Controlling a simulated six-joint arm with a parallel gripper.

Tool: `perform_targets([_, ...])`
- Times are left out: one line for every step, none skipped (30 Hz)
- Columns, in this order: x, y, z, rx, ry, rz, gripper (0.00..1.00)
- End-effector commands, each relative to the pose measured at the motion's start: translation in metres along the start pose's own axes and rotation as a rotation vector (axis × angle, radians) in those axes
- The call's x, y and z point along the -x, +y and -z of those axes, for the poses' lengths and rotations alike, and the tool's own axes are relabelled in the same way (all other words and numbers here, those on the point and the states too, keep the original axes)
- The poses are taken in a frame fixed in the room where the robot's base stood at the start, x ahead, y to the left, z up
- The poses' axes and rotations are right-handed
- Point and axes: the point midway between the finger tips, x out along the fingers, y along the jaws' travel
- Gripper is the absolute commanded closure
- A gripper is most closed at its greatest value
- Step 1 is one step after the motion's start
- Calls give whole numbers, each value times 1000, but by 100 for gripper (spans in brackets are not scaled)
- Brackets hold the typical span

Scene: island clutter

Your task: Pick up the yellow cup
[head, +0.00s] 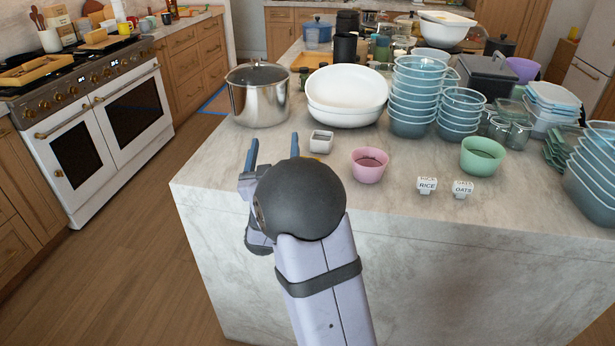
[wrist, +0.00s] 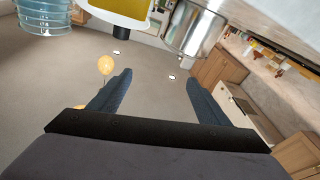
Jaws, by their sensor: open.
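A steel pot (head: 259,100) stands behind my gripper. White bowls (head: 346,92) stand behind the cup and a pink bowl (head: 369,166) to its right. Stacked blue bowls (head: 412,88) and a green bowl (head: 482,155) crowd the right. The island's near-left corner is clear.

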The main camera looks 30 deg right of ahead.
Motion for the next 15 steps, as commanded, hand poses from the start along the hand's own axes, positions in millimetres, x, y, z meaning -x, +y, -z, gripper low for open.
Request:
perform_targets([4, 17, -28, -42, -57, -47, 30])
perform_targets([5, 25, -38, -68, -86, -71, 30])
perform_targets([7, 34, -50, -97, -119, -98, 30])
perform_targets([9, 41, -58, -116, -140, -117, 30])
perform_targets([11, 46, -64, -132, -158, -133, 30])
perform_targets([13, 51, -71, -151, -178, -150, 30])
perform_targets([14, 54, -74, -161, -188, -160, 30])
perform_targets([15, 57, -77, -171, -197, -169, 30])
perform_targets([16, 59, -80, -180, -205, -177, 30])
perform_targets([17, 60, -82, -185, -210, -181, 30])
perform_targets([17, 61, -82, -187, -213, -183, 30])
perform_targets([17, 62, -83, -189, -215, -185, 30])
perform_targets([17, 62, -83, -189, -215, -186, 30])
perform_targets([16, 62, -83, -189, -216, -186, 30])
perform_targets([14, 62, -83, -188, -216, -185, 30])
